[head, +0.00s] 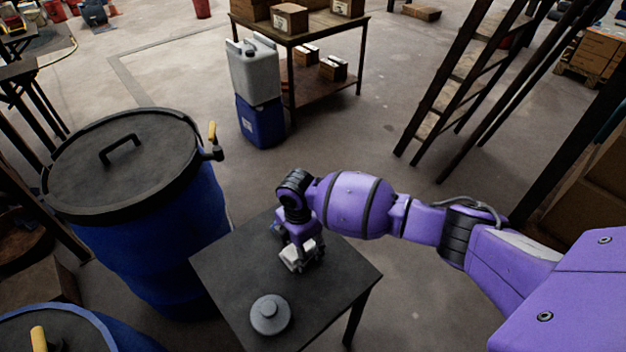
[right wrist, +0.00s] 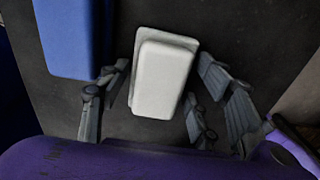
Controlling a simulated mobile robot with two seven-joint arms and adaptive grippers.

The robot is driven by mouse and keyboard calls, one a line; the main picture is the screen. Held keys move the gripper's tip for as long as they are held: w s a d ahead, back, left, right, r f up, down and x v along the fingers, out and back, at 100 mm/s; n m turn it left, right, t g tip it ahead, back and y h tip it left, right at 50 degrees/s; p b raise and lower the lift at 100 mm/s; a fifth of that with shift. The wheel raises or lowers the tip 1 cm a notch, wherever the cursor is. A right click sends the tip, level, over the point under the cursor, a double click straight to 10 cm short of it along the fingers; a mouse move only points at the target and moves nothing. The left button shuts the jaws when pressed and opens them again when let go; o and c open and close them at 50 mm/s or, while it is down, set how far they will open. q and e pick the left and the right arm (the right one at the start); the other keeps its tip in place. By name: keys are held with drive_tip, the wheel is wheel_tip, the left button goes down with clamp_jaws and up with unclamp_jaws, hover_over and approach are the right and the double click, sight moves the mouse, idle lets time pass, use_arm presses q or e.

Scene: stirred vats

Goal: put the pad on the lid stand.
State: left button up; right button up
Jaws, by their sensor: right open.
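The pad seems to be a white block on a slightly wider pale base (right wrist: 165,70), lying on the dark table top in the right wrist view. In the head view its pale part shows under my right gripper (head: 299,262). My right gripper (right wrist: 157,100) is open, with fingers on both sides of the white block and no clear contact. The dark square table (head: 222,272) below looks like the lid stand, though I cannot be sure. A grey round knobbed lid (head: 270,315) lies on its near part. My left gripper is not in view.
A blue block (right wrist: 75,35) lies beside the white one. A lidded blue vat (head: 150,240) stands left of the table, and another vat (head: 75,335) is at the lower left. A jerrycan (head: 255,70) on a blue container (head: 260,120) stands behind. The table's front left is bare.

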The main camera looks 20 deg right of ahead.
wheel_tip(320, 180, up, 13)
drive_tip(key=p, duration=0.1)
drive_tip(key=shift+f, duration=0.2)
